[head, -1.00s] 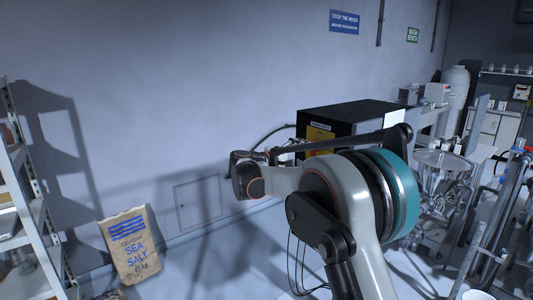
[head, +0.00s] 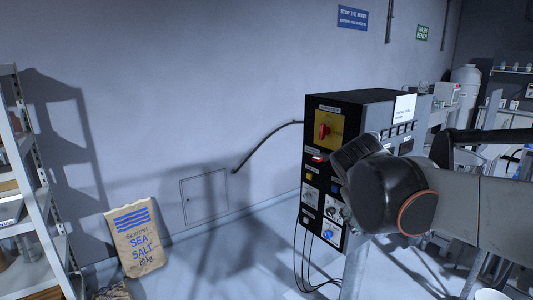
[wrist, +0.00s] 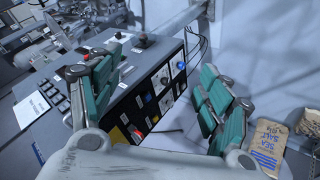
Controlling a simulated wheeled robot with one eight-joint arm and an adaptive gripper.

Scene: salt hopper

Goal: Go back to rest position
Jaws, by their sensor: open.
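My gripper (wrist: 160,108) shows in the wrist view with its two green-padded fingers spread apart and nothing between them. The black control box (wrist: 152,92) with its knobs and buttons lies beyond and between the fingers in that view. In the head view my arm comes in from the right, and its wrist end is in front of the right part of the control box (head: 325,150). The fingers themselves cannot be made out there. The box carries a red switch on a yellow plate (head: 324,130).
A sea salt sack (head: 134,238) leans against the wall at the lower left, beside a metal shelf (head: 50,240). A small wall hatch (head: 204,198) is behind. Cables hang below the box. The floor between sack and box looks clear.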

